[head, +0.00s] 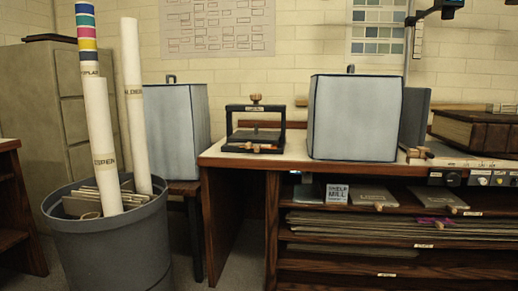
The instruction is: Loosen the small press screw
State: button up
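A small black press (232,125) stands on the light worktop, left of a pale box-shaped cover. It has an upright frame with a labelled crossbar and a flat bed below. A wooden-knobbed screw (256,98) sits at the top centre of the crossbar. A second wooden knob (257,149) shows at the press's front edge. How tight the screw is cannot be told from here. My gripper is not in view, and nothing is touching the press.
Pale covers (355,118) and (180,125) flank the press. A grey bin (110,245) with tall rolled tubes stands on the floor at left. The worktop (290,152) is clear around the press. Shelves below hold boards, and a thick brown book (475,131) lies at right.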

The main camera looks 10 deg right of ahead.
aim_at(255, 98)
jog(key=u, duration=0.05)
jog(key=i, duration=2.5)
jog(key=z, duration=0.05)
